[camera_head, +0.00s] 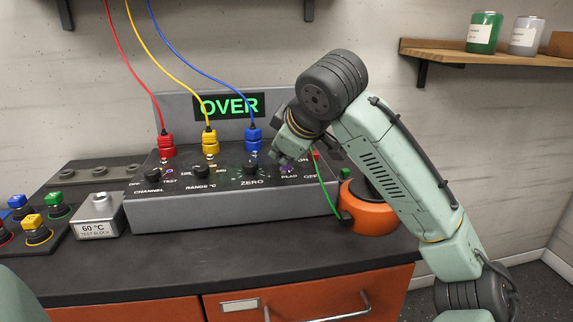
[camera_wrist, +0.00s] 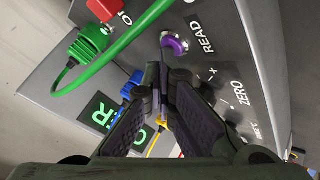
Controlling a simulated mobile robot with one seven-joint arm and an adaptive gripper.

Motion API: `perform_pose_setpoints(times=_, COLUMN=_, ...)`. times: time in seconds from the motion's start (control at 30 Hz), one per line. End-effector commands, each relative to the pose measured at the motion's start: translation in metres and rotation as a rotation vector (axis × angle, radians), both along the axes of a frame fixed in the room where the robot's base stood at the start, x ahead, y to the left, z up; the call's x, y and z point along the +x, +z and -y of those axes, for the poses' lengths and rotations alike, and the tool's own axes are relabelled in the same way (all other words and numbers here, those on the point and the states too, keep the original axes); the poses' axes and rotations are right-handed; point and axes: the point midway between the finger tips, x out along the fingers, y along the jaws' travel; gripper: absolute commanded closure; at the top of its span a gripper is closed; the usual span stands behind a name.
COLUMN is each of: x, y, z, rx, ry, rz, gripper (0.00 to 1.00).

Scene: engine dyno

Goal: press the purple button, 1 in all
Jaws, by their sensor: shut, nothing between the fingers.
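The purple button (camera_wrist: 175,45) sits on the sloping panel of the grey instrument beside the label READ in the wrist view. In the head view only a bit of purple (camera_head: 288,169) shows just below my gripper (camera_head: 283,158). In the wrist view my gripper (camera_wrist: 164,70) is shut and empty, its fingertips close beside the button. I cannot tell whether they touch it.
The instrument (camera_head: 235,207) has knobs and a display (camera_head: 229,105) reading OVER. Red (camera_head: 167,145), yellow (camera_head: 210,142) and blue (camera_head: 254,138) plugs with cables stand along it. A green plug (camera_wrist: 88,43) and red switch (camera_wrist: 104,9) are near the button. An orange pot (camera_head: 365,217) stands to the right.

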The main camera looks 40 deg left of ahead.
Motion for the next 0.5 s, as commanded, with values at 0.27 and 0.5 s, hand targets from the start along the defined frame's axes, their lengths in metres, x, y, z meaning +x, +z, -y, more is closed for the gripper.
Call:
perform_pose_setpoints(times=0.27, x=0.000, y=0.012, z=0.000, rx=0.000, ry=0.001, rz=-0.001, gripper=1.00)
perform_pose_setpoints(times=0.5, x=0.000, y=0.018, z=0.000, rx=0.000, ry=0.001, rz=-0.001, gripper=1.00)
